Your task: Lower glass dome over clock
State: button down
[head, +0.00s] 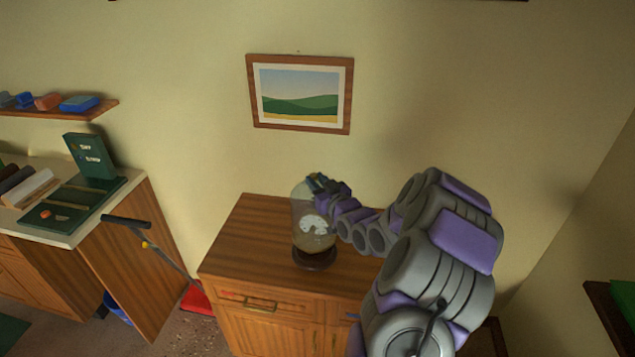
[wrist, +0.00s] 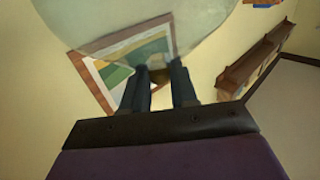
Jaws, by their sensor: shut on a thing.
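The clear glass dome (head: 299,204) is upright on top of the wooden cabinet in the head view, with its walls around the clock. The clock (head: 313,225) has a pale round face and shows through the glass. A dark round base (head: 315,260) is under it. I cannot tell whether the dome's rim touches the base. My gripper (head: 316,182) is at the dome's top, shut on it. In the wrist view, my gripper's fingers (wrist: 159,82) close around a small dark part, likely the knob, and the glass dome (wrist: 150,22) curves across the top.
The wooden cabinet (head: 245,235) has free room around the base. A framed landscape picture (head: 299,93) hangs on the wall behind. A counter (head: 125,200) with a green case stands at left, and a shelf (head: 65,112) is above it. A dark-handled tool (head: 125,221) leans near the counter.

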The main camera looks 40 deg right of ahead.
jog(key=shift+f, duration=0.1)
jog(key=shift+f+b, duration=0.6)
jog(key=shift+f, duration=0.8)
jog(key=shift+f+b, duration=0.4)
jog(key=shift+f, duration=0.7)
jog(key=shift+f+b, duration=0.35)
jog(key=shift+f, duration=0.45)
jog(key=c, duration=0.8)
grip_release()
